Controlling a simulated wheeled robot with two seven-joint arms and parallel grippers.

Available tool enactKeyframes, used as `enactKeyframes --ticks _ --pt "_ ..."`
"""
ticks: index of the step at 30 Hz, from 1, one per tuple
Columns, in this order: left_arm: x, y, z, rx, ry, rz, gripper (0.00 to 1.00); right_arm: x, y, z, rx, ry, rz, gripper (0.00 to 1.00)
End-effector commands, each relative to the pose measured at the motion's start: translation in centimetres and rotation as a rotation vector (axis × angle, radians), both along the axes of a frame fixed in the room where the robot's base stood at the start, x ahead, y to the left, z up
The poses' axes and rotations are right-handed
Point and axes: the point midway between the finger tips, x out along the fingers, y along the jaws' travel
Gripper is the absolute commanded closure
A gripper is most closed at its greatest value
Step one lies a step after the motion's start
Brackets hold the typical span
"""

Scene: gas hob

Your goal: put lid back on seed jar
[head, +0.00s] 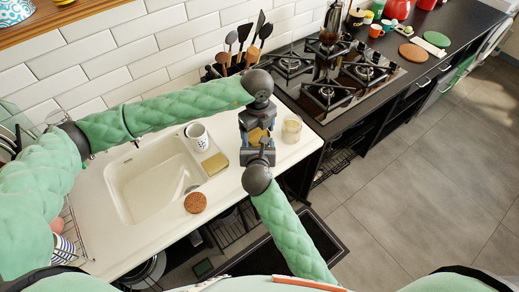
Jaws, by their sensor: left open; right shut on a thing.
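A small glass jar (292,128) with pale contents stands on the white counter, just right of my grippers. My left gripper (257,130) reaches in from the left and is open, above the counter left of the jar. My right gripper (258,147) comes up from below, facing the left one at close range. It is shut on a small tan thing (259,136), perhaps the lid, which shows between the two grippers. The grippers hide much of it, and I cannot tell whether the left fingers touch it.
A white sink (150,180) lies to the left, with a patterned mug (197,135) and a yellow sponge (215,164) by it. A round cork mat (195,202) lies near the front edge. The gas hob (335,75) and utensils (245,45) are behind.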

Motion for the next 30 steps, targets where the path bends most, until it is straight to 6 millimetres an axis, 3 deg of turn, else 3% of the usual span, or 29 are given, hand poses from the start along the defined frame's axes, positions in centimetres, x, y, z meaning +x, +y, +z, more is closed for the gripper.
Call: enactKeyframes --ticks 5,11,20,30 --pt "0.00 0.00 -0.02 0.000 0.000 0.000 0.18 -0.04 0.01 -0.13 0.000 0.002 0.000 0.92" --pt "0.00 0.02 -0.01 0.001 0.001 0.000 0.55 -0.03 0.00 -0.14 0.000 0.002 0.000 0.92" --pt "0.02 0.06 0.02 0.002 0.000 -0.101 0.56 -0.02 -0.04 -0.12 0.000 0.002 -0.001 0.92" --pt "0.09 0.06 0.01 0.004 0.000 -0.608 0.56 0.00 -0.07 -0.13 0.000 0.002 -0.001 0.92"
